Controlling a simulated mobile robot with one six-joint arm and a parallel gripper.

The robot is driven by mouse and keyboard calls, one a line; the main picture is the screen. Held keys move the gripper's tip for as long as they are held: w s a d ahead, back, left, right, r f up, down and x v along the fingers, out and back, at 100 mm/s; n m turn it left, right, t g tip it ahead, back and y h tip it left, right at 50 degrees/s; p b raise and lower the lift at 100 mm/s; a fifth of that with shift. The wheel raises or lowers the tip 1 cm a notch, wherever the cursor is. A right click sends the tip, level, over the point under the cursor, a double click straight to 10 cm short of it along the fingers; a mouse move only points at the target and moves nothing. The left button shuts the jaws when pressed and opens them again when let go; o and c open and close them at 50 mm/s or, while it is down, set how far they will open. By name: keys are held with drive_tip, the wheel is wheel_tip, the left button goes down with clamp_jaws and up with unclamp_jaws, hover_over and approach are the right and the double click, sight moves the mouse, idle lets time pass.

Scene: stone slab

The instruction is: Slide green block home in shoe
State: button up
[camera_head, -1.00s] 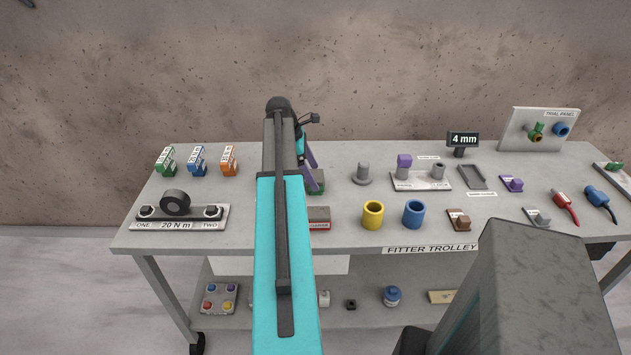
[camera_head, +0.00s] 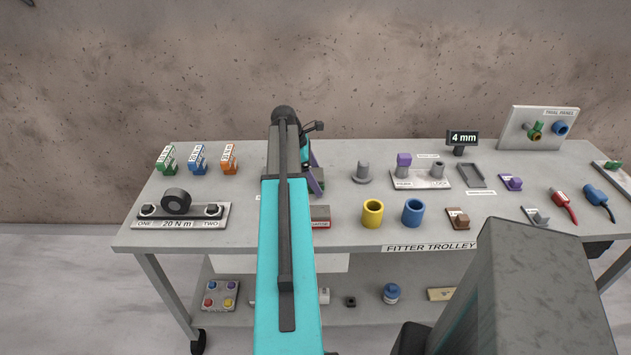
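My gripper (camera_head: 315,181) is over the table's middle, mostly hidden behind my own arm. Only a purple finger shows, pointing down; the gap between the fingers is hidden. I cannot make out a green block at the finger now; that spot is largely covered. A grey block with a red labelled front (camera_head: 320,217) sits just in front of the gripper, its left part behind my arm. I cannot tell whether it is the shoe. A separate green labelled piece (camera_head: 166,160) stands at the back left, well apart from the gripper.
Blue (camera_head: 198,160) and orange (camera_head: 229,159) labelled pieces stand at the back left. A grey flanged post (camera_head: 362,172) stands right of the gripper. Yellow (camera_head: 372,213) and blue (camera_head: 413,212) cups stand at front right. A two-post plate (camera_head: 421,180) lies farther right.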

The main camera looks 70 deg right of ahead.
sight(316, 174)
drive_tip(key=c, duration=1.1)
drive_tip(key=shift+r, duration=0.2)
drive_tip(key=shift+r+b, duration=1.05)
drive_tip(key=shift+r, duration=3.8)
